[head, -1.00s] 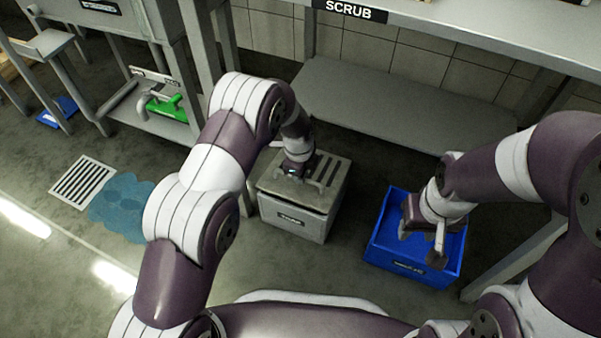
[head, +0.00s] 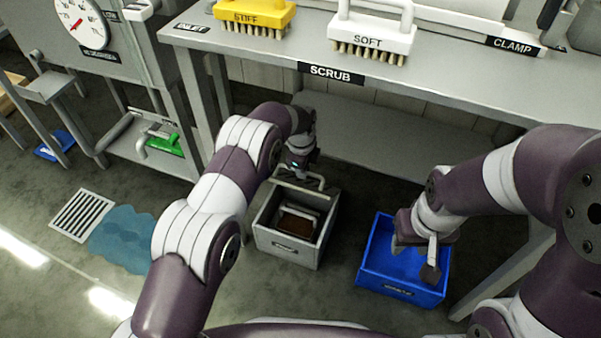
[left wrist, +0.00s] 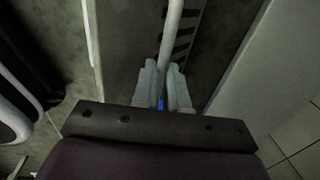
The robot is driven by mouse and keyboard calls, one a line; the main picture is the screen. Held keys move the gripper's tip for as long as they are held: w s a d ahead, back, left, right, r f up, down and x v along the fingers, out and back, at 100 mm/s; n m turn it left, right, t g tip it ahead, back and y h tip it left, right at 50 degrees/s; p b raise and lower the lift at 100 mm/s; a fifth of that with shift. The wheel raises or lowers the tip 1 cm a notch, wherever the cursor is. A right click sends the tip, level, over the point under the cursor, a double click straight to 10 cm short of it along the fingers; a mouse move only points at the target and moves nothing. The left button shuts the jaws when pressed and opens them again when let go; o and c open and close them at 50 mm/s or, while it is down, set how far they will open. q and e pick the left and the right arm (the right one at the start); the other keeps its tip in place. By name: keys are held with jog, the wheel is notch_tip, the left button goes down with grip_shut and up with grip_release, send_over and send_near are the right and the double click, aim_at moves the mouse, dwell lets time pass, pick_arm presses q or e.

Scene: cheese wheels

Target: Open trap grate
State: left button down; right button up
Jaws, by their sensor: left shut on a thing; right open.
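The grey trap box (head: 287,248) stands on the floor under the bench. Its top is uncovered, and a brown-filled piece with a pale handle (head: 297,222) shows inside. My left gripper (head: 300,172) is above the box's back edge. In the left wrist view my left gripper (left wrist: 166,92) is shut on a pale bar (left wrist: 172,35), with the slotted grate (left wrist: 186,28) beside it. The grate is raised off the opening; my arm partly hides it in the head view. My right gripper (head: 424,258) is open over the blue bin, apart from the trap.
The blue bin (head: 400,289) stands right of the trap. The bench (head: 460,67) holds a yellow brush (head: 255,12) and a white brush (head: 371,32). A floor drain (head: 82,215) and a blue puddle (head: 123,237) lie left. Floor in front of the trap is clear.

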aim_at(302, 183)
pick_arm(q)
jog(key=shift+f, duration=0.3)
jog(key=c, duration=1.4)
grip_release()
jog(key=shift+o, duration=1.2)
jog(key=shift+f, duration=0.15)
notch_tip(302, 183, up, 8)
jog(key=p, duration=0.4)
jog(key=shift+s, duration=0.35)
jog(key=shift+f, duration=0.15)
